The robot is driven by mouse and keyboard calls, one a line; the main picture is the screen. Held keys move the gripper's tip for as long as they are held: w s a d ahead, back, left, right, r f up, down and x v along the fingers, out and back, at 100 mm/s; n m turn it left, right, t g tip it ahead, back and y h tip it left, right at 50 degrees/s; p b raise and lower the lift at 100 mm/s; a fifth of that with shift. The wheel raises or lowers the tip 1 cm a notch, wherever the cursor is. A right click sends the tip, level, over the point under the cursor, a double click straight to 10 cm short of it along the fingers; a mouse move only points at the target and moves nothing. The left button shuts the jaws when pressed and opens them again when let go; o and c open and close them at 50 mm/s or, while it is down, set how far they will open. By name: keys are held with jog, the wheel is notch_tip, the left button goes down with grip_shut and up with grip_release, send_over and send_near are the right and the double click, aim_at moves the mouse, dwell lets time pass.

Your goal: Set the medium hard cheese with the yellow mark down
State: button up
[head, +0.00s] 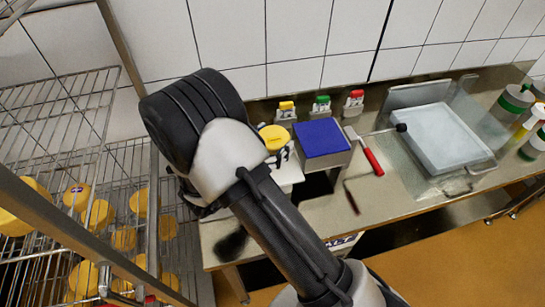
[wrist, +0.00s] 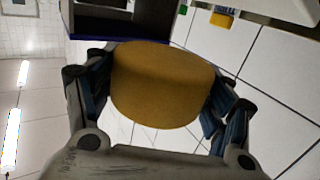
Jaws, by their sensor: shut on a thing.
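A round yellow cheese (head: 274,136) is in my gripper (head: 279,154), above the left part of the steel counter. In the wrist view, the cheese (wrist: 160,84) sits between the two fingers of my gripper (wrist: 160,98), which press its sides. The side facing the wrist camera is plain; I cannot make out its mark clearly. My arm hides part of the area beneath. A white object (head: 291,174) shows just below the cheese; I cannot tell whether they touch.
A blue-topped box (head: 320,138) stands right of the cheese. Behind are yellow-topped (head: 286,108), green-topped (head: 321,105) and red-topped (head: 354,102) holders. A red-handled tool (head: 370,158) and a pale tray (head: 443,138) lie further right. A wire rack (head: 70,130) with several cheeses stands left.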

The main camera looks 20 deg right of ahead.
jog(key=shift+f+b, duration=0.7)
jog(key=shift+f, duration=1.9)
jog(key=shift+f, duration=0.2)
jog(key=o, duration=1)
jog(key=shift+o, duration=0.2)
jog(key=shift+r, duration=0.1)
jog(key=shift+s+a+r, duration=0.1)
jog(key=shift+a, duration=0.15)
jog(key=p+v, duration=0.1)
jog(key=v, duration=0.6)
